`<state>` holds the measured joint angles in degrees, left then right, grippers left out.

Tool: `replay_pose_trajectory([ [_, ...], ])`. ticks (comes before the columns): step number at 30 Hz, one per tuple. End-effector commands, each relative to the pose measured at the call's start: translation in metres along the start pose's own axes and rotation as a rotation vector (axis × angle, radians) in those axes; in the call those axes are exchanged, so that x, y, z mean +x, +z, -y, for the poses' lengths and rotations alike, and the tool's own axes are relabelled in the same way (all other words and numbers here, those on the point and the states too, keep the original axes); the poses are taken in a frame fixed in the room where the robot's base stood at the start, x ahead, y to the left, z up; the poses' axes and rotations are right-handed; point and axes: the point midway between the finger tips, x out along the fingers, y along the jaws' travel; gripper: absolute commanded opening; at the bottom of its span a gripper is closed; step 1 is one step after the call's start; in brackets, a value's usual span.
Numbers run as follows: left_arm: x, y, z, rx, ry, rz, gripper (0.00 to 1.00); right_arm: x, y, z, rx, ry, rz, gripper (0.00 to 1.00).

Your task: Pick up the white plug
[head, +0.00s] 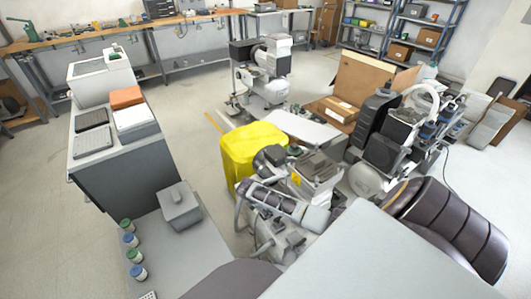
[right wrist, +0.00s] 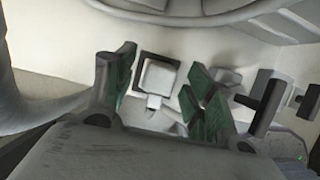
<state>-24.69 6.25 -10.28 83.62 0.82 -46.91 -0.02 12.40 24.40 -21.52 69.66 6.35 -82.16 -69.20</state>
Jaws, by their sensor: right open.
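A small white plug (right wrist: 158,77) with a dark square edge around it shows in the right wrist view, against a pale surface. A short pale stub hangs below it. My right gripper (right wrist: 162,88) is open, with one green-padded finger on each side of the plug in the picture. The fingers do not visibly press on the plug, and I cannot tell how far beyond the fingertips it is. In the head view I cannot make out the plug among the machines around my right arm. My left gripper is not in view.
In the head view, a yellow bin (head: 245,150) stands close to my right forearm. A grey cabinet (head: 125,165) stands at the left, and a grey box (head: 180,207) sits nearer. Several small jars (head: 130,240) line the front left. Open floor lies behind the cabinet.

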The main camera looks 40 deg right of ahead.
Motion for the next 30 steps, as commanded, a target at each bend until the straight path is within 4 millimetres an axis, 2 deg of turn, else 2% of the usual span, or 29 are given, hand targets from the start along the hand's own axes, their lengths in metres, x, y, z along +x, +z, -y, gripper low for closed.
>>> replay_pose_trajectory([
  [5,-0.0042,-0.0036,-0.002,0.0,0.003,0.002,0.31,0.0061,0.0,0.0001,0.0,-0.001,0.001,0.54],
  [20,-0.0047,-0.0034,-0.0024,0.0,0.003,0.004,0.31,0.0061,0.0003,0.0001,0.0,0.0,0.001,0.52],
  [30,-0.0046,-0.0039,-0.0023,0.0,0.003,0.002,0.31,0.0062,0.0004,0.0002,0.0,0.0,0.001,0.09],
])
